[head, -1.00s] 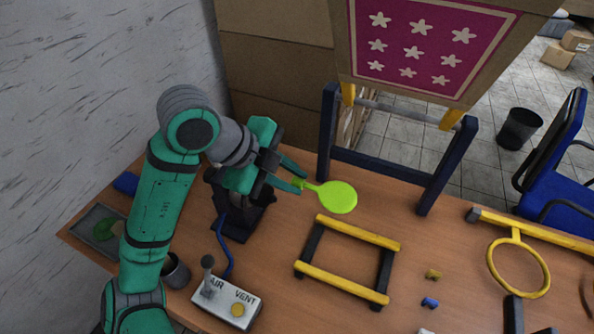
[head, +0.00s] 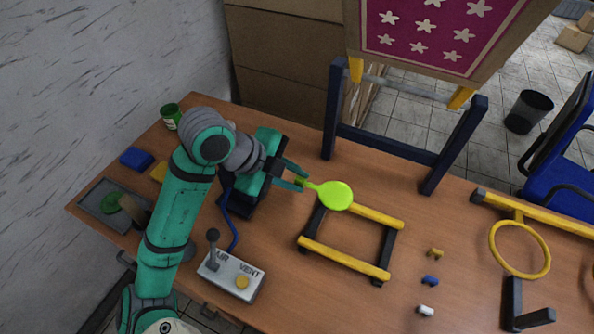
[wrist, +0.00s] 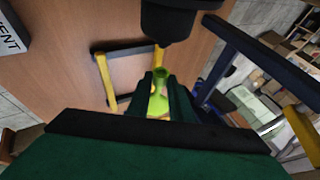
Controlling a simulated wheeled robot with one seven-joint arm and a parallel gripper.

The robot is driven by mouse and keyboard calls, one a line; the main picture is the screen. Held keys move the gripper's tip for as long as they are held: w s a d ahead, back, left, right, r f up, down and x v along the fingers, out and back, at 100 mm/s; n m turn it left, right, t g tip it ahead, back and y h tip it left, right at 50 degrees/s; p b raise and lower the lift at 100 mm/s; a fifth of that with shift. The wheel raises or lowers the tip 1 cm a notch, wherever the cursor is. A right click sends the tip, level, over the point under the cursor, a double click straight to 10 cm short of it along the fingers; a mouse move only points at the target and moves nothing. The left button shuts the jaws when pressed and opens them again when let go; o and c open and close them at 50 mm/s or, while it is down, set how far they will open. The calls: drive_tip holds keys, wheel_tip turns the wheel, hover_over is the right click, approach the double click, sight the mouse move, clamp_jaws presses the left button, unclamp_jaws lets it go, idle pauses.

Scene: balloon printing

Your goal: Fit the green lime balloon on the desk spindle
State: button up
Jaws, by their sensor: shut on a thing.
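The green lime balloon (head: 336,196) is flat and bright, with its neck pointing left toward my gripper (head: 300,182). My gripper is shut on the balloon's neck and holds it above the desk, near the left back corner of the yellow and black frame. In the wrist view the balloon (wrist: 158,101) shows between my fingers (wrist: 160,92), its open neck end toward a dark cylindrical part (wrist: 168,22). This part looks like the spindle unit, standing close by. In the head view my arm mostly hides the dark spindle unit (head: 240,205).
The yellow and black frame (head: 345,258) lies on the desk (head: 300,290). A control box (head: 232,275) marked AIR and VENT stands in front. A yellow ring (head: 520,250) lies at right.

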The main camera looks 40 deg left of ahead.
drive_tip(key=shift+f, duration=0.45)
drive_tip(key=a, duration=0.1)
drive_tip(key=s+a, duration=0.1)
drive_tip(key=a, duration=0.1)
drive_tip(key=shift+a, duration=0.15)
drive_tip(key=shift+w, duration=0.15)
drive_tip(key=shift+s+a, duration=0.2)
drive_tip(key=shift+a, duration=0.35)
idle(1.5)
drive_tip(key=o, duration=0.9)
drive_tip(key=shift+c, duration=0.2)
drive_tip(key=shift+r, duration=0.1)
drive_tip(key=v, duration=0.9)
